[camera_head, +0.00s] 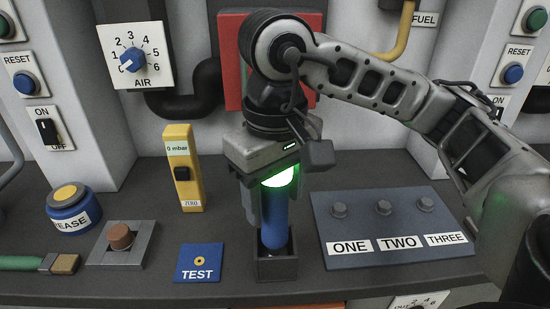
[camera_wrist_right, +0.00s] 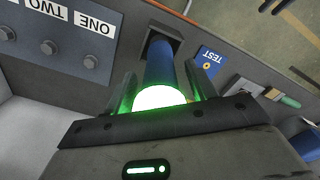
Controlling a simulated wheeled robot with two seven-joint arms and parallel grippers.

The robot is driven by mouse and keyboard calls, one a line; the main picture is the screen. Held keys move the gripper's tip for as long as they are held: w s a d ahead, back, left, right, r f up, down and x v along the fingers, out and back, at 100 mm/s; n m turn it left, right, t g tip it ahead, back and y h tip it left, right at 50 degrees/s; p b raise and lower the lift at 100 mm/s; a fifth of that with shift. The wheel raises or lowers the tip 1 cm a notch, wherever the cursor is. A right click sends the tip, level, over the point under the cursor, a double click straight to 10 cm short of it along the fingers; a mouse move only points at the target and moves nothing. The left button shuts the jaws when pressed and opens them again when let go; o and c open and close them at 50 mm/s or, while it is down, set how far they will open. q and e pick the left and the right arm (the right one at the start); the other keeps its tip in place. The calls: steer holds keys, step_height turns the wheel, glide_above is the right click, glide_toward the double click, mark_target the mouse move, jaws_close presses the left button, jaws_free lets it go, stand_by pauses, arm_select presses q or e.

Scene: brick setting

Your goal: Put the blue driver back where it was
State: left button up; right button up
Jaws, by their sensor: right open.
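The blue driver (camera_head: 274,225) stands upright with its lower end in a small dark square holder (camera_head: 277,268) at the front middle of the bench. Its top end glows bright white-green under my gripper's light. My right gripper (camera_head: 272,212) points down over it, open, with a finger on either side of the driver. In the right wrist view the driver (camera_wrist_right: 159,65) lies between the two spread fingers (camera_wrist_right: 164,82), with gaps visible beside it. The driver's tip is hidden inside the holder (camera_wrist_right: 163,34). My left gripper is not in view.
Right of the holder is a panel (camera_head: 390,258) with three bolts, labelled ONE, TWO, THREE. Left are the blue TEST plate (camera_head: 200,275), a yellow gauge (camera_head: 184,168), a brown knob (camera_head: 120,237) on a block and a brush (camera_head: 45,263). A red panel (camera_head: 231,60) stands behind my arm.

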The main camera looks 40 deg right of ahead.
step_height(320, 180, up, 12)
steer(key=p, duration=0.2)
steer(key=shift+p, duration=0.35)
